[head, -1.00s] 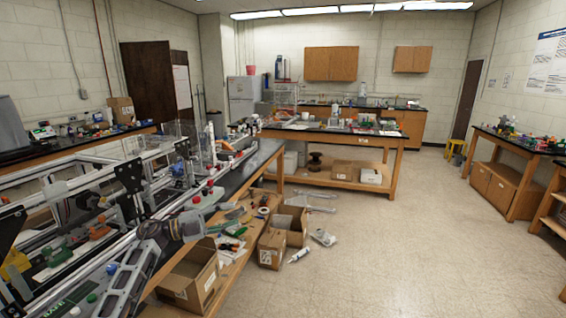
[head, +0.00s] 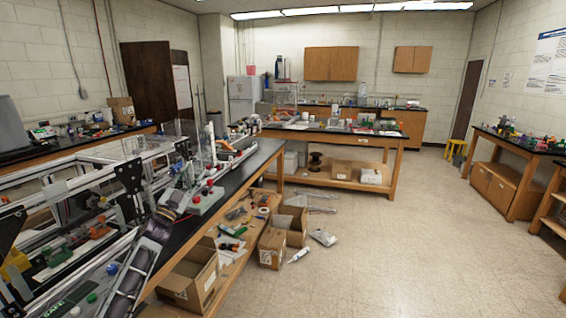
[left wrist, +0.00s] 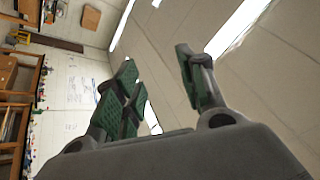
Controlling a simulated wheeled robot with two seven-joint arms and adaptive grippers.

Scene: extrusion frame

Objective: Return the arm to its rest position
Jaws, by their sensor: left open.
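My left arm rises from the bottom left of the head view, in front of the aluminium extrusion frame (head: 60,195). Its forearm is tilted up and its left gripper (head: 184,178) points upward, over the frame and dark bench in the picture. In the left wrist view the left gripper (left wrist: 160,82) is open, with its green-padded fingers well apart and nothing between them. Ceiling and wall show behind the fingers. My right gripper is not in view.
The dark bench (head: 235,180) carries the frame and several small parts. Open cardboard boxes (head: 190,275) and tools lie on its lower shelf and beside it. A wooden table (head: 335,137) stands behind. The floor (head: 420,250) on the right is clear.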

